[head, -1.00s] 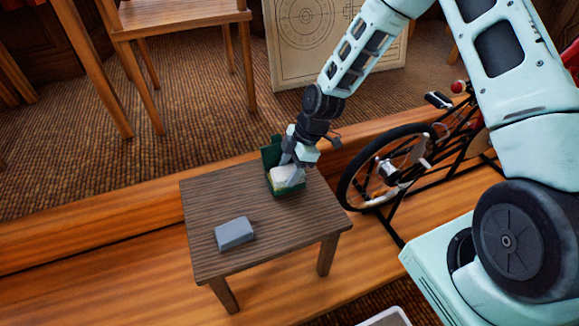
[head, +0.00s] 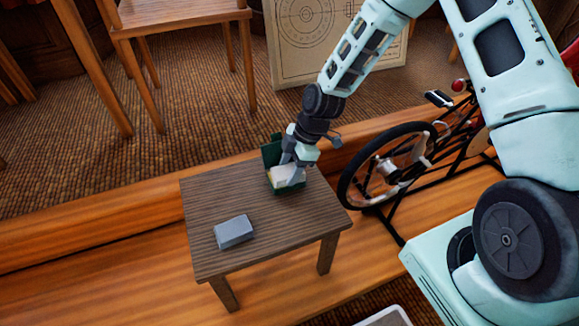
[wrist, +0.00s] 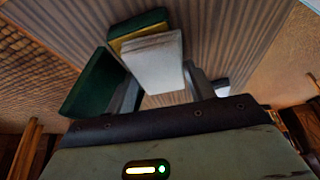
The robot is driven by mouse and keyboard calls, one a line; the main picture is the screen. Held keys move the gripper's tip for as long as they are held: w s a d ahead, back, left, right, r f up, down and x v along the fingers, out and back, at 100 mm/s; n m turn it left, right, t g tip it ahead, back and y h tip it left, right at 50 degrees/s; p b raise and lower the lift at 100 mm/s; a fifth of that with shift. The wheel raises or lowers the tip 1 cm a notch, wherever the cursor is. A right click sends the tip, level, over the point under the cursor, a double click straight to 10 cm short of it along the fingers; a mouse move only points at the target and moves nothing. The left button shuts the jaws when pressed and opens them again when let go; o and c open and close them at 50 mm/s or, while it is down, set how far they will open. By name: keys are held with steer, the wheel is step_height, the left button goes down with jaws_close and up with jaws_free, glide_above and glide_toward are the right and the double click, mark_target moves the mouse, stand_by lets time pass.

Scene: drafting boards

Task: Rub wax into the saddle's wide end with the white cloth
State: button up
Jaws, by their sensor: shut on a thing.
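My gripper (head: 291,172) is shut on the white cloth (wrist: 155,62), a pale folded pad between the two fingers. The cloth is at an open green tin (head: 271,152) on the small wooden table, and also shows in the head view (head: 285,178). In the wrist view the tin's green lid (wrist: 92,82) stands open at the left. A yellow strip of wax (wrist: 140,36) shows beside the cloth. I cannot tell whether the cloth touches the wax.
A grey block (head: 234,232) lies on the front left of the small table (head: 215,195). A wooden chair (head: 180,18) and a drawing board (head: 290,75) stand behind. The bicycle and its wheel are close to the table's right side. The table's middle is clear.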

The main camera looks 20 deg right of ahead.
mark_target(290, 170)
steer(key=shift+f, duration=0.4)
stand_by(1.1)
steer(key=shift+r, duration=0.1)
steer(key=shift+r+p, duration=2.75)
steer(key=shift+r, duration=0.7)
